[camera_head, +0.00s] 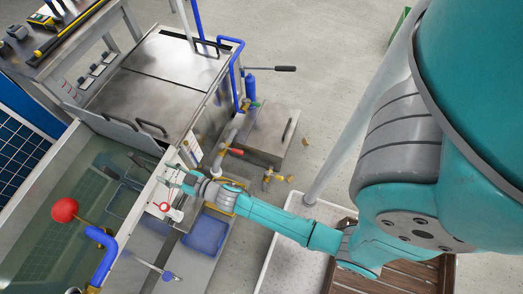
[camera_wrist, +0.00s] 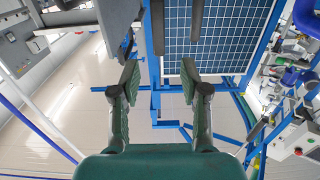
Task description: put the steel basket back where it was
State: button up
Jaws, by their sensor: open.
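I cannot clearly make out a steel basket in either view. My gripper (camera_head: 168,174) is at the right edge of the water tank (camera_head: 50,235), beside its pale rim, in the head view. In the wrist view my gripper (camera_wrist: 160,78) has its two teal fingers spread wide, with nothing between them. Dark long shapes (camera_head: 112,172) lie in the tank left of the gripper; I cannot tell what they are. My arm hides part of the area to the right of the tank.
A metal-topped bench (camera_head: 165,70) stands behind the tank. A red ball float (camera_head: 65,210) and a blue pipe (camera_head: 104,242) rise over the tank. A blue bin (camera_head: 207,234) sits below my forearm. Grey floor (camera_head: 335,65) is open at the upper right. The wrist view faces a blue-framed panel (camera_wrist: 215,40).

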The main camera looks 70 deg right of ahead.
jog(key=s+a+r+g, duration=0.1)
jog(key=s+r, duration=0.3)
jog(key=s, duration=1.1)
jog(key=s+a+r+g, duration=0.15)
jog(key=s+r, duration=0.25)
jog(key=s, duration=1.1)
jog(key=s+r, duration=0.7)
jog(key=r, duration=0.2)
jog(key=shift+s, duration=0.2)
jog(key=shift+a+g, duration=0.1)
jog(key=shift+g, duration=0.15)
